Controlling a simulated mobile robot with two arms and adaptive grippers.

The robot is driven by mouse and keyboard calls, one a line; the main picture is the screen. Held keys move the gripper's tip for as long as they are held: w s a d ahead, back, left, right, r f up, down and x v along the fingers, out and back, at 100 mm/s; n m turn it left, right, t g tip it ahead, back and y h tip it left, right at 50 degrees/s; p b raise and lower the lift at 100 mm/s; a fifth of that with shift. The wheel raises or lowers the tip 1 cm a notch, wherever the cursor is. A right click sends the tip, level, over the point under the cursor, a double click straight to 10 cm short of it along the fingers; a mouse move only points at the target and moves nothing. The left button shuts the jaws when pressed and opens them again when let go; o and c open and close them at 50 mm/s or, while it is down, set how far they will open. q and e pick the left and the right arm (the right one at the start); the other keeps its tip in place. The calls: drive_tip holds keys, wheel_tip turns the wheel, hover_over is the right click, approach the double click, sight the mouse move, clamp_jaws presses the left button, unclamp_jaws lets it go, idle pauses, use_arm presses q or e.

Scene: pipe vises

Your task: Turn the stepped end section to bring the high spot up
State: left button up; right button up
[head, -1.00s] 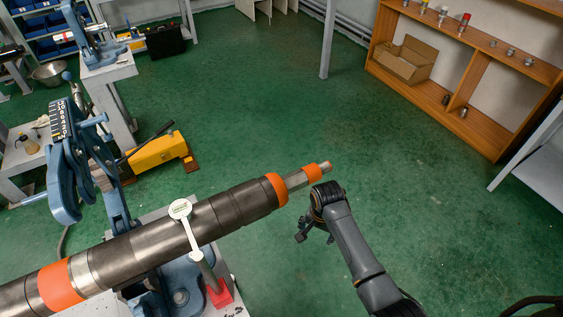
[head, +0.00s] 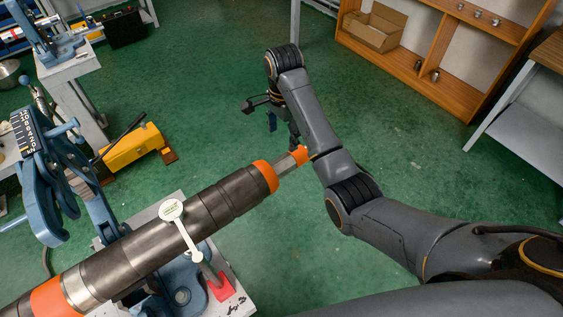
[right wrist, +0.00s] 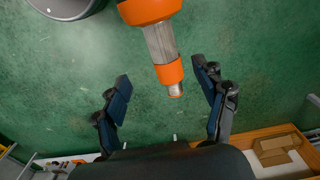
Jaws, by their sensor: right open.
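The stepped end section (head: 285,165) is a narrow grey length with orange bands at the right end of a thick dark pipe (head: 150,248). My right arm hides its tip in the head view. In the right wrist view the grey section (right wrist: 161,44), an orange band (right wrist: 169,73) and a small metal tip (right wrist: 176,90) show. My right gripper (head: 262,114) is open and empty, beyond the pipe's end. In the right wrist view its fingers (right wrist: 162,78) appear on either side of the tip, touching nothing visible. My left gripper is out of view.
A blue pipe vise (head: 75,180) stands left of the pipe. A white-headed tool (head: 172,210) crosses the pipe, near a red block (head: 220,287). A yellow tool (head: 130,150) lies on the floor. A wooden shelf (head: 460,90) stands at the back right.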

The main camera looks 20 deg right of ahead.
sight(282, 160)
wheel_tip(282, 160, down, 13)
drive_tip(key=shift+w+f+p, duration=0.15)
drive_tip(key=shift+f+p, duration=0.05)
drive_tip(key=shift+p, duration=0.8)
